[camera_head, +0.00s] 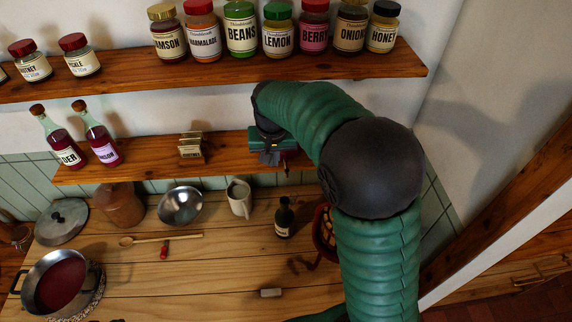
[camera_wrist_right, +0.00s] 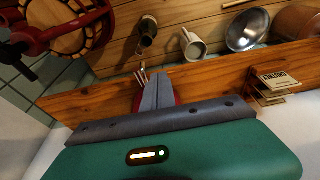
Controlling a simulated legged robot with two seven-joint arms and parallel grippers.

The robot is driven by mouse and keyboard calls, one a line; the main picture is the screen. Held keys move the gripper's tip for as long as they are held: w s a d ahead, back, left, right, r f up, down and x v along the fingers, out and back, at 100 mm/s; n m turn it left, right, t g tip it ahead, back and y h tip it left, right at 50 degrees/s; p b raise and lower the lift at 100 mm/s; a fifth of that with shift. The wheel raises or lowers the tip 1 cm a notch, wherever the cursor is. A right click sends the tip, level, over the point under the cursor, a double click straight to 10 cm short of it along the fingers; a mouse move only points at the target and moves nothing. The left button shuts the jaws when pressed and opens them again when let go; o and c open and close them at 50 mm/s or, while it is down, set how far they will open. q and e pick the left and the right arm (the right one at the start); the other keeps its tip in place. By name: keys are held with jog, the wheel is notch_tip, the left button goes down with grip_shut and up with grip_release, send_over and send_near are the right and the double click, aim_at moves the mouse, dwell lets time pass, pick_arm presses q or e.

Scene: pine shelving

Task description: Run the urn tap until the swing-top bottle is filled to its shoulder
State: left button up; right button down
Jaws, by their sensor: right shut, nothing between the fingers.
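A small dark bottle (camera_head: 283,218) with a pale label stands upright on the counter; it also shows in the right wrist view (camera_wrist_right: 147,32). I cannot make out a swing top or a fill level. A reddish-brown rounded vessel (camera_head: 119,206) stands at the back of the counter; I cannot tell whether it is the urn, and no tap is clear. My right gripper (camera_head: 275,157) is at the lower shelf's right part, above and behind the dark bottle. In the wrist view its grey fingers (camera_wrist_right: 156,88) are together and empty. My left gripper is not in view.
The lower shelf (camera_head: 222,160) holds two red bottles (camera_head: 84,136) and a card holder (camera_head: 191,148). A mug (camera_head: 239,198), metal bowl (camera_head: 181,205) and red-filled pot (camera_head: 60,284) stand on the counter. A red slatted thing (camera_head: 324,234) is partly hidden by my arm.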

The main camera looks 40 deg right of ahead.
aim_at(286, 165)
dwell(0.3)
jog(key=shift+b+x, duration=0.6)
jog(key=shift+x, duration=0.3)
jog(key=shift+s+d+f, duration=0.1)
jog(key=shift+s+d, duration=0.05)
jog(key=shift+s, duration=0.2)
jog(key=shift+s+d, duration=0.4)
jog(key=shift+d, duration=0.25)
jog(key=shift+s+d, duration=0.1)
jog(key=shift+d, duration=0.05)
jog(key=shift+w+a, duration=0.2)
jog(key=shift+a, duration=0.05)
